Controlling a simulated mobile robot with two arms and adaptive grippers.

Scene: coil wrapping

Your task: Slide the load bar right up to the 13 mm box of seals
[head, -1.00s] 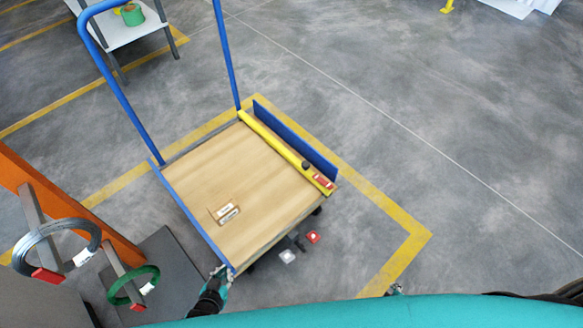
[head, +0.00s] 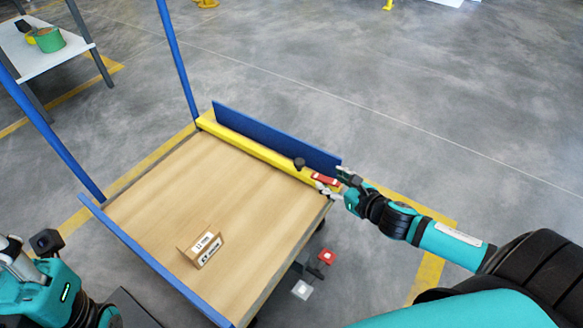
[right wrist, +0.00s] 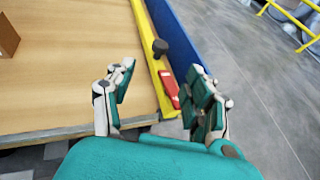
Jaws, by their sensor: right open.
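The yellow load bar (head: 255,148) lies along the far right side of the cart's wooden deck, beside a blue side board. It carries a black knob (head: 299,163) and a red piece (head: 324,180) near its near end. A small brown box with white labels (head: 203,250), its print hard to read, stands on the near part of the deck, well apart from the bar. My right gripper (head: 335,185) is open at the bar's near end; in the right wrist view the bar and red piece (right wrist: 169,88) show between its fingers. My left gripper (head: 25,255) is at the lower left, its jaws unclear.
The wooden deck (head: 190,190) between bar and box is bare. The blue side board (head: 270,135) stands behind the bar, and blue handle posts (head: 178,60) rise at the far left. A white table (head: 50,55) with a green roll (head: 49,39) stands beyond. Red and white pedals (head: 327,256) are below the near edge.

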